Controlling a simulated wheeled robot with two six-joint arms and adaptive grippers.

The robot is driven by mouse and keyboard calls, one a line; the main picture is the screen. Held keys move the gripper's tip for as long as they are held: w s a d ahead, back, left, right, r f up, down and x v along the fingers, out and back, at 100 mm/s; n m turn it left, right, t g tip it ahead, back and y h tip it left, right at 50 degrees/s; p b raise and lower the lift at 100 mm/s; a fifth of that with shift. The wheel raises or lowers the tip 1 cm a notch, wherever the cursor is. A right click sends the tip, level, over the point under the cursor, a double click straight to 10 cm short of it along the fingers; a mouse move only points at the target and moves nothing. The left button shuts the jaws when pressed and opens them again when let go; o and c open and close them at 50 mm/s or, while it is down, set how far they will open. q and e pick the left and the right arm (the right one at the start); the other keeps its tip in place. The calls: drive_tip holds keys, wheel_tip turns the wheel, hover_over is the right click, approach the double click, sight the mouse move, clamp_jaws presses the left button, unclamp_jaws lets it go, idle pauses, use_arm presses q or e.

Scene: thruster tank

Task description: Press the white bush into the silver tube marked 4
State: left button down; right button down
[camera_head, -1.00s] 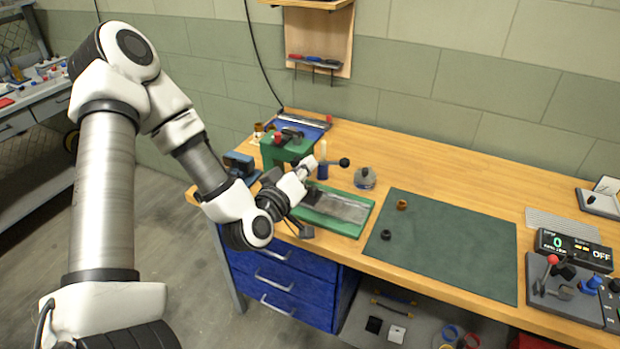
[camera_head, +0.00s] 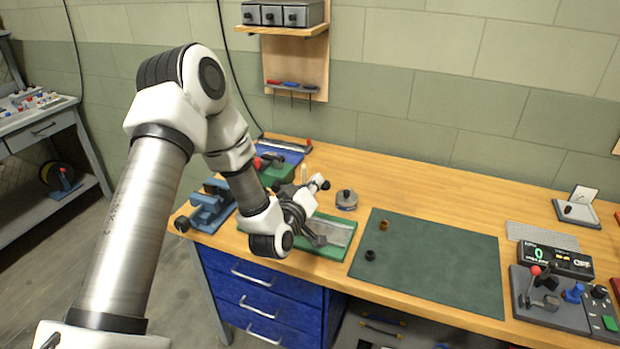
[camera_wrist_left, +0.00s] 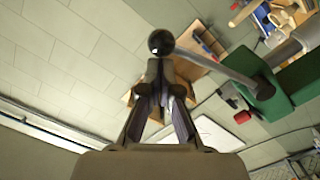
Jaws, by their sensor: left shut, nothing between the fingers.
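My left gripper (camera_head: 316,186) reaches over the left part of the workbench. Its fingers are shut and empty in the left wrist view (camera_wrist_left: 160,75). Their tips are at the black ball knob (camera_wrist_left: 160,42) of the press lever (camera_wrist_left: 215,65); I cannot tell whether they touch it. The knob also shows in the head view (camera_head: 326,185). The lever runs to the green press (camera_wrist_left: 295,82), which is mostly behind my arm in the head view (camera_head: 279,173). I cannot make out the white bush or the silver tube marked 4. My right gripper is out of view.
A green mat (camera_head: 430,265) carries a black ring (camera_head: 370,255) and a brown ring (camera_head: 384,225). A round grey tin (camera_head: 347,200) stands behind the green tray (camera_head: 325,248). A blue vise (camera_head: 210,205) sits at the left edge. A control box (camera_head: 550,300) is at right.

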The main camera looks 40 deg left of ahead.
use_arm(q)
drive_tip(key=shift+s, duration=0.1)
drive_tip(key=f+b, duration=0.1)
drive_tip(key=b, duration=0.1)
drive_tip(key=d+f+m+b, duration=0.1)
drive_tip(key=f, duration=0.1)
drive_tip(key=shift+b, duration=0.4)
